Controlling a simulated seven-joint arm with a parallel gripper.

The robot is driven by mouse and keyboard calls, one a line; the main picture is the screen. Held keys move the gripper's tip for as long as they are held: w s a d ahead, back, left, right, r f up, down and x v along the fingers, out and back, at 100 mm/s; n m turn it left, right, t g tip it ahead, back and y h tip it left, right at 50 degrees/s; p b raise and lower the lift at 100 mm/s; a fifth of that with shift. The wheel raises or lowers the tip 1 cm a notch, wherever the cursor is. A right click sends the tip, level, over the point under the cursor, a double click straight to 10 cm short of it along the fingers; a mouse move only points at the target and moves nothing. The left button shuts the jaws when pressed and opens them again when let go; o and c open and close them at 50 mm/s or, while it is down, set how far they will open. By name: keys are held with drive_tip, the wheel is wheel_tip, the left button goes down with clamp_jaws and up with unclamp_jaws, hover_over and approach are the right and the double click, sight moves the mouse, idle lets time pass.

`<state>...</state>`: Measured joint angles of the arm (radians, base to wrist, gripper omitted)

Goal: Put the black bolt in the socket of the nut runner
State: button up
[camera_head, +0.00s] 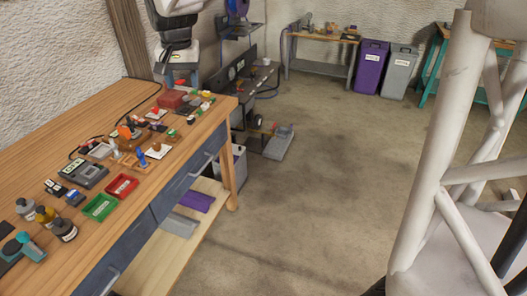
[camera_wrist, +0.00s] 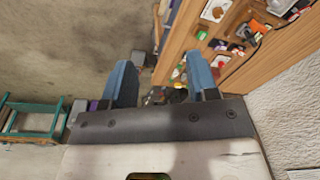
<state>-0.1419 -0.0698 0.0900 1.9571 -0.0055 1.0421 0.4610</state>
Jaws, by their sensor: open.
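My gripper (camera_wrist: 160,78) shows in the wrist view with its two blue fingers wide apart and nothing between them. It hangs high, off to the side of the wooden workbench (camera_head: 100,95), and touches nothing. In the head view, an orange and dark tool (camera_head: 128,132) lies among small parts near the middle of the bench; it may be the nut runner, but it is too small to be sure. An orange item also shows on the bench in the wrist view (camera_wrist: 258,27). I cannot pick out the black bolt or the socket.
On the bench are a green tray (camera_head: 100,208), a red tray (camera_head: 122,187), a grey device (camera_head: 84,173), several bottles (camera_head: 64,231) and a blue upright piece (camera_head: 142,159). A purple bin (camera_head: 370,66) and grey bin (camera_head: 399,73) stand at the back. The middle floor is clear.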

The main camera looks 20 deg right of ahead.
drive_tip(key=s+d+f+n, duration=0.1)
drive_tip(key=s+d+f, duration=0.1)
drive_tip(key=s, duration=0.9)
drive_tip(key=s+d+f+n, duration=0.1)
drive_tip(key=s+d+f, duration=0.2)
drive_tip(key=s, duration=0.9)
drive_tip(key=s+d+f+n+t, duration=0.1)
drive_tip(key=s+d+f, duration=0.2)
drive_tip(key=s, duration=0.8)
drive_tip(key=shift+s+d, duration=0.25)
drive_tip(key=shift+d, duration=0.5)
